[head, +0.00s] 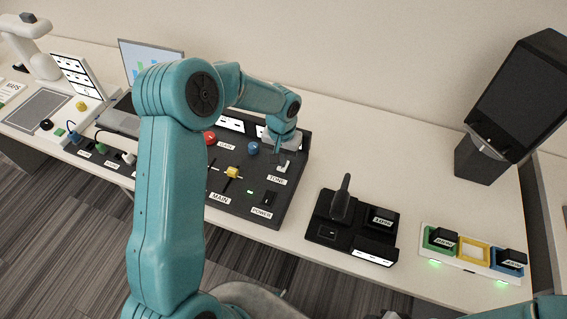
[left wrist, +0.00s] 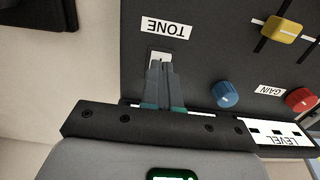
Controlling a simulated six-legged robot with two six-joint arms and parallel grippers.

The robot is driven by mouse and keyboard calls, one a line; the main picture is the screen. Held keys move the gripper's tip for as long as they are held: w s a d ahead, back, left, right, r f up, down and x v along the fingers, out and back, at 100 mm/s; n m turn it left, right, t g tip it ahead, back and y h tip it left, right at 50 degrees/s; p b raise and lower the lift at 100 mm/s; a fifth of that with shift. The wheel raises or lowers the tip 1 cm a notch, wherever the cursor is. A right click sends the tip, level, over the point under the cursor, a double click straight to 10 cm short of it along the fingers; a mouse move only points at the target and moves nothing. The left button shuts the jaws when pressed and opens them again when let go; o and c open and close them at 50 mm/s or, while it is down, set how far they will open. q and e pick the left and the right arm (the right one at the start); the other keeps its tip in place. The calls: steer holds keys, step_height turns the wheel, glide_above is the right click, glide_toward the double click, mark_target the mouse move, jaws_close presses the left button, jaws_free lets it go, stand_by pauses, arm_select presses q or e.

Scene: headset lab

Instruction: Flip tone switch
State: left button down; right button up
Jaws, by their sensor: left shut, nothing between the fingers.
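The tone switch (head: 282,167) is a small light toggle on a pale plate, near the right side of the black control panel (head: 233,206), above the TONE label (head: 277,181). In the left wrist view its pale plate (left wrist: 161,57) shows just past my fingertips, beside the TONE label (left wrist: 166,28); the lever is mostly hidden by the fingers. My left gripper (left wrist: 159,66) is shut and empty, with its tips at the switch. Whether the tips touch the lever I cannot tell. It also shows in the head view (head: 281,151). My right gripper is not in view.
A blue knob (head: 253,148), a red knob (head: 209,138) and a yellow slider (head: 233,172) are near the switch. A POWER switch (head: 268,198) is below it. A joystick box (head: 340,205) stands to the right, with bare table between. A dark monitor (head: 515,100) stands at the far right.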

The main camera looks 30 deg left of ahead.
arm_select(q)
steer(key=shift+f+b, duration=0.95)
steer(key=shift+f, duration=0.05)
stand_by(0.9)
steer(key=shift+r, duration=0.15)
steer(key=shift+r+p, duration=0.25)
steer(key=shift+p, duration=0.1)
step_height(320, 180, up, 3)
steer(key=shift+r+p, duration=0.15)
steer(key=shift+p, duration=0.75)
steer(key=shift+r+p, duration=0.45)
steer(key=shift+r, duration=0.15)
steer(key=shift+r+p, duration=0.45)
steer(key=shift+r, duration=0.5)
steer(key=shift+f, duration=0.1)
steer(key=shift+s, duration=0.15)
